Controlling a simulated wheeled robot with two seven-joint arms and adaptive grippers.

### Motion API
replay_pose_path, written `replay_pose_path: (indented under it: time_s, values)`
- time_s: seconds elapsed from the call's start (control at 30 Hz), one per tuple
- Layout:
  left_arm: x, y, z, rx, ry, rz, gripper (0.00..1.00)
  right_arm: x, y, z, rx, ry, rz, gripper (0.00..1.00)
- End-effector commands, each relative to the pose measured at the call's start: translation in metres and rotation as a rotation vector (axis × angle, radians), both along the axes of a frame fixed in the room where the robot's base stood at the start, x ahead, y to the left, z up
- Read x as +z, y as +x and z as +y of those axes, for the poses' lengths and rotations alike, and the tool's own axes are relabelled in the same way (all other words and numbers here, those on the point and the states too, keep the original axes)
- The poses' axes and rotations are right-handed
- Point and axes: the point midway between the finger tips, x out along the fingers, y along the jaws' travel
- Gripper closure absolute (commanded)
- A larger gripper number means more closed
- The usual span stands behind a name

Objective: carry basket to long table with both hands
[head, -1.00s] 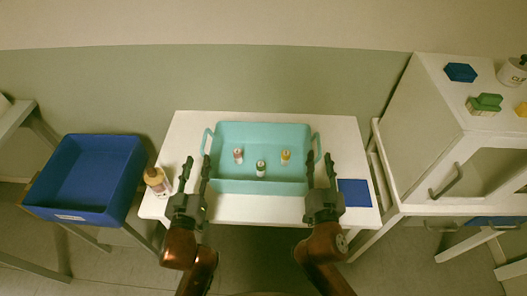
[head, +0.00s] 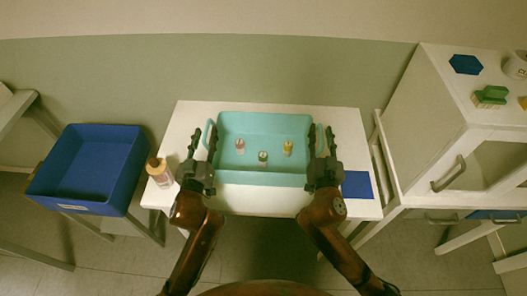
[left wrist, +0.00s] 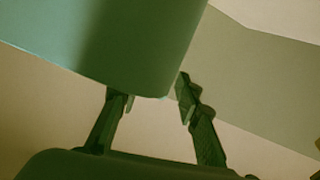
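My right gripper (head: 322,142) is open around the right handle. Contact with either handle is unclear.
A blue bin (head: 88,170) stands at left. A white cabinet (head: 440,110) stands close on the right.

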Motion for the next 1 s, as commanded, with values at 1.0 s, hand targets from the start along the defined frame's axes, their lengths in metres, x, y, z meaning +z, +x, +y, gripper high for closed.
replay_pose_path:
  time_s: [1.0]
  values:
    - [0.0002,0.0078,-0.0006,0.000,-0.001,0.000,1.00,0.0001,0.0080,-0.0008,0.000,0.001,0.000,1.00]
